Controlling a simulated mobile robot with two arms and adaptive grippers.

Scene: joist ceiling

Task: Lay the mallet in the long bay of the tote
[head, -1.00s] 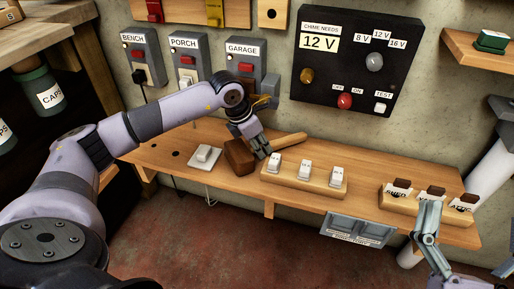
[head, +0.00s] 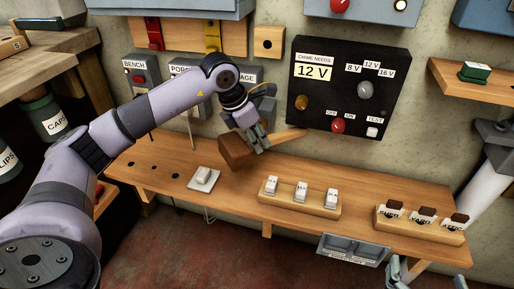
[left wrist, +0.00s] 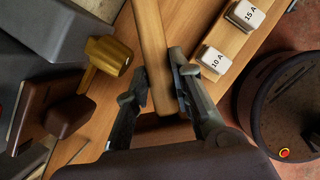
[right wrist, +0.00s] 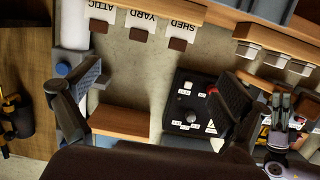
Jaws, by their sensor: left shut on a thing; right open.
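The mallet has a dark brown block head (head: 236,153) and a pale wooden handle (head: 288,138). It is held tilted a little above the bench, head toward the left. My left gripper (head: 257,138) is shut on the handle close to the head. In the left wrist view the handle (left wrist: 152,40) runs between the fingers (left wrist: 160,88). My right gripper (head: 396,270) is at the lower right edge of the head view, in front of the bench. In the right wrist view its fingers (right wrist: 155,103) are apart and empty. I cannot make out a tote.
The wooden bench (head: 225,205) carries a white switch (head: 203,177), a block of labelled fuses (head: 300,200) and a labelled rack (head: 420,222). A black chime panel (head: 350,90) is on the wall behind. Grey bins (head: 352,250) hang at the front edge.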

